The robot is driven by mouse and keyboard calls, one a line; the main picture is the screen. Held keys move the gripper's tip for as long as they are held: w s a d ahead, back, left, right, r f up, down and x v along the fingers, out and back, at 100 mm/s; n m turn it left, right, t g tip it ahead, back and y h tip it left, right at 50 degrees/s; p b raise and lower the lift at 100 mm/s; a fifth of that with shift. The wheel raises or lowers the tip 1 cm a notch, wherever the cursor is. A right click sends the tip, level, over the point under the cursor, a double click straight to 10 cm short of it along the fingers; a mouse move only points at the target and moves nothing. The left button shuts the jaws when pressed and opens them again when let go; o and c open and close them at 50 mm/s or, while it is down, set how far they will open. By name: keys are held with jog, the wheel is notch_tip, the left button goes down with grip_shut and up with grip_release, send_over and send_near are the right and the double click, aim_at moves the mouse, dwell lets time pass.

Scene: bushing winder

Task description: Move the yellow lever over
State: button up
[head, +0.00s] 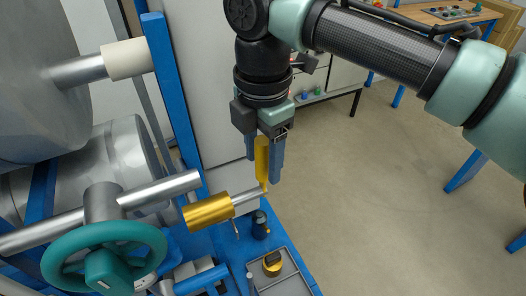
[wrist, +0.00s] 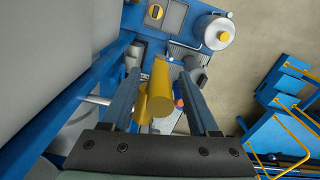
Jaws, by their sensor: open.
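The yellow lever (head: 262,160) stands roughly upright at the end of a metal shaft in the head view. In the wrist view the yellow lever (wrist: 160,90) shows as a thick rounded bar between my fingers. My gripper (head: 263,172) points down with its two blue-grey fingers on either side of the lever. In the wrist view my gripper (wrist: 160,78) is open, with a gap visible between the lever and the right finger. The left finger is close to the lever; I cannot tell whether it touches. The lever's lower end is partly hidden.
A brass-yellow cylinder (head: 208,212) sits on the shaft left of the lever. A green handwheel (head: 104,258) and large grey rolls (head: 95,180) stand at left. A blue upright post (head: 172,95) is behind. A grey tray (head: 285,278) lies below. Open floor is at right.

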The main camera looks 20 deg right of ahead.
jog(key=shift+c, duration=0.3)
grip_shut()
dwell(1.2)
